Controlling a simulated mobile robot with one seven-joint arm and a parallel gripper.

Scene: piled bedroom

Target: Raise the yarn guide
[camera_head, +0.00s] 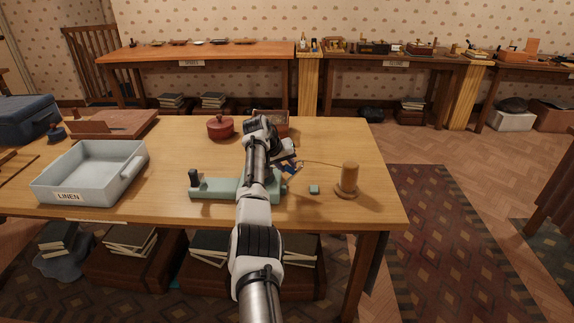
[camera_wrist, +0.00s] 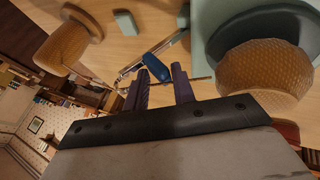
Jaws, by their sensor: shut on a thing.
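The yarn guide appears to be the small blue piece (camera_wrist: 157,68) on a thin metal rod in the wrist view. It sits between the fingertips of my gripper (camera_wrist: 162,76), which is shut on it. In the head view my gripper (camera_head: 289,165) is small and partly hidden by my arm, above the table just right of a pale green base (camera_head: 213,187). A thin line runs right from there towards an upright wooden spool (camera_head: 348,178); the spool also shows in the wrist view (camera_wrist: 72,35). A large tan, wound-looking roll (camera_wrist: 265,75) stands to the right in the wrist view.
A small green block (camera_head: 314,189) lies between base and spool. A red lidded pot (camera_head: 220,127) stands behind the base. A pale LINEN tray (camera_head: 75,186) stands at left. The table (camera_head: 365,140) is clear at its back right; its right edge is just past the spool.

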